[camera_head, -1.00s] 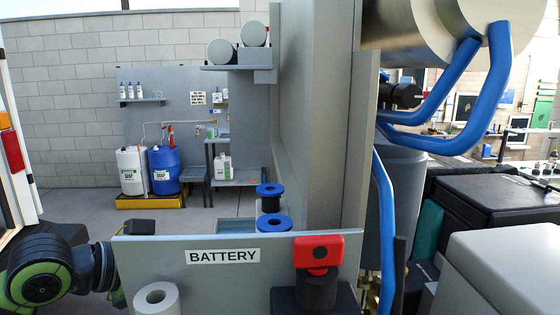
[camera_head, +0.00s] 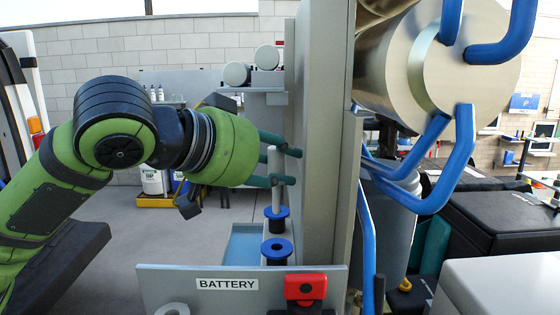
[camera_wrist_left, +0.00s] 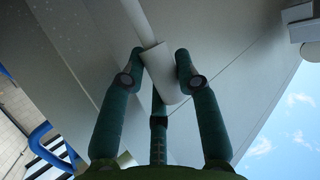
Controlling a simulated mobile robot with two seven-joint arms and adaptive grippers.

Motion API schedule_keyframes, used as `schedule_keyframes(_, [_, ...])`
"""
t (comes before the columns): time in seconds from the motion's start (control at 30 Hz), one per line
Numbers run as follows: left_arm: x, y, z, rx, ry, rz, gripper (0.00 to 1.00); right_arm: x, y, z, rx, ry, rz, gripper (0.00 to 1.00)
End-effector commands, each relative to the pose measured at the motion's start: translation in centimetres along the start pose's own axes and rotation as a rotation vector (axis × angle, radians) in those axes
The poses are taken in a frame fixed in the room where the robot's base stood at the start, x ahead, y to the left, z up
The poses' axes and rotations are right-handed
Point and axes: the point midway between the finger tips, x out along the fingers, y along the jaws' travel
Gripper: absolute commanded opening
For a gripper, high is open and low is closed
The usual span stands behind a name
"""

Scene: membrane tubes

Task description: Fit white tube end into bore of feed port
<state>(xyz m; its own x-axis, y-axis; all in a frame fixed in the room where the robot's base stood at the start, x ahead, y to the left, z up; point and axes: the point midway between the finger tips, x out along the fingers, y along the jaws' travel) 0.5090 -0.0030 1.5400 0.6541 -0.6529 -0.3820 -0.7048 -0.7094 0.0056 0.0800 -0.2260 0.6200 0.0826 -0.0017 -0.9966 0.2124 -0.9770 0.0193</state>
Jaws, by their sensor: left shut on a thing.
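My left gripper (camera_head: 290,166) has dark green fingers and is shut on the white tube (camera_head: 276,165). The tube is upright in the head view, its lower end at or just above the upper blue flanged fitting (camera_head: 277,213). I cannot tell whether it has entered the fitting. In the left wrist view, the fingers (camera_wrist_left: 158,84) close around a wide white piece (camera_wrist_left: 160,74) with a thinner white tube section running from it. A second blue flanged fitting (camera_head: 277,246) with a dark bore is below. Which fitting is the feed port is unclear. My right gripper is not in view.
A tall grey panel (camera_head: 326,130) stands close right of the gripper. A front plate marked BATTERY (camera_head: 225,272) carries a red block (camera_head: 305,288). A large steel vessel (camera_head: 440,60) with blue pipes is at right. Open floor (camera_head: 165,235) lies at left.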

Motion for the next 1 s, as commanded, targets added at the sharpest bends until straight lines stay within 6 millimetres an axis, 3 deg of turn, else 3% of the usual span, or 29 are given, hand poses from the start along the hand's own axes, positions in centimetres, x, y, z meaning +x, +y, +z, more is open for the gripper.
schedule_keyframes(0.27, [0.3,0.0,0.7,0.001,0.0,0.002,0.17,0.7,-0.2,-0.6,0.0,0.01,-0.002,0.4])
schedule_keyframes(0.8, [2.0,0.0,5.0,0.001,0.001,0.001,0.17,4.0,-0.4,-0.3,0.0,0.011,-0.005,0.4])
schedule_keyframes(1.0, [2.2,0.0,5.3,0.001,0.001,0.001,0.17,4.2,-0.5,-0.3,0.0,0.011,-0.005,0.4])
